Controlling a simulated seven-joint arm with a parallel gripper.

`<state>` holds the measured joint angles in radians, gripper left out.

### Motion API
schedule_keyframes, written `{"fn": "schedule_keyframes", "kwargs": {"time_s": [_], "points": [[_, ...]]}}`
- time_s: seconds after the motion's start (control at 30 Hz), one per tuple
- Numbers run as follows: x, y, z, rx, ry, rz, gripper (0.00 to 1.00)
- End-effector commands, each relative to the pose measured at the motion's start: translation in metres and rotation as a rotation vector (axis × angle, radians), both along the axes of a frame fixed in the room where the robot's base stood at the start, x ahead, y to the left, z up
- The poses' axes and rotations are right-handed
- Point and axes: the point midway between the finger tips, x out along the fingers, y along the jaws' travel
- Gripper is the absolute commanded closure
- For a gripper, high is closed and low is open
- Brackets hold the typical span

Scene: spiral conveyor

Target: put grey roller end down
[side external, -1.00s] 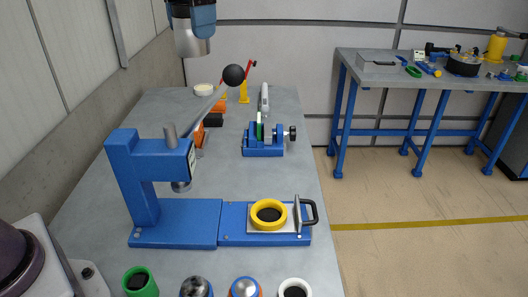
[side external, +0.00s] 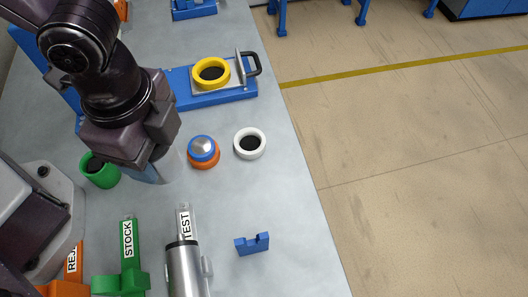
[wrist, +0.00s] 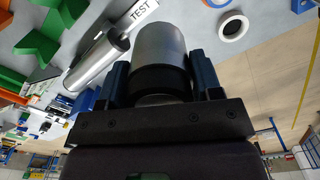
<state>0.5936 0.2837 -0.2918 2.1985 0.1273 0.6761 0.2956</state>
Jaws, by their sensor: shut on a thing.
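My gripper (side external: 158,172) is low over the table's near part, between the green ring (side external: 100,170) and an orange-based roller with a blue band and silver top (side external: 203,150). It is shut on the grey roller (wrist: 157,42), a plain grey cylinder with a black band between the blue fingers in the wrist view. In the side view, part of the grey roller (side external: 170,167) shows beside the fingers, looking roughly upright. Its lower end is blurred, and I cannot tell whether it touches anything.
A white ring (side external: 249,143) stands to the right. In front are a green STOCK holder (side external: 128,260), a TEST label (side external: 185,222) with a metal cylinder (side external: 186,268), and a blue notched block (side external: 252,244). The blue press base (side external: 200,99) carries a yellow ring (side external: 211,73).

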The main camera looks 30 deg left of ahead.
Motion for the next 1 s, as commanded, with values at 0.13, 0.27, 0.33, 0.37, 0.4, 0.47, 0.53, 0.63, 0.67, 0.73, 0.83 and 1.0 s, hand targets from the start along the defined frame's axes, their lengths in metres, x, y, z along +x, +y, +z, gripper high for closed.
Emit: {"fn": "schedule_keyframes", "kwargs": {"time_s": [0.13,0.27,0.33,0.37,0.4,0.47,0.53,0.63,0.67,0.73,0.83,1.0], "points": [[-0.013,0.001,-0.023,-0.001,0.001,-0.139,0.69],[-0.002,-0.013,-0.027,-0.003,-0.002,-0.174,0.69],[0.005,-0.023,-0.033,-0.002,0.001,-0.177,0.69],[0.010,-0.028,-0.036,-0.002,0.001,-0.178,0.69],[0.016,-0.036,-0.040,-0.002,0.001,-0.178,0.69],[0.026,-0.047,-0.047,-0.002,-0.001,-0.176,0.69],[0.037,-0.061,-0.055,-0.001,0.000,-0.176,0.69],[0.053,-0.080,-0.066,-0.002,-0.001,-0.173,0.69],[0.055,-0.083,-0.074,-0.001,0.001,-0.174,0.69],[0.061,-0.091,-0.088,0.001,0.000,-0.173,0.69],[0.070,-0.101,-0.103,0.000,-0.001,-0.172,0.69],[0.077,-0.110,-0.115,-0.003,-0.003,-0.172,0.69]]}}
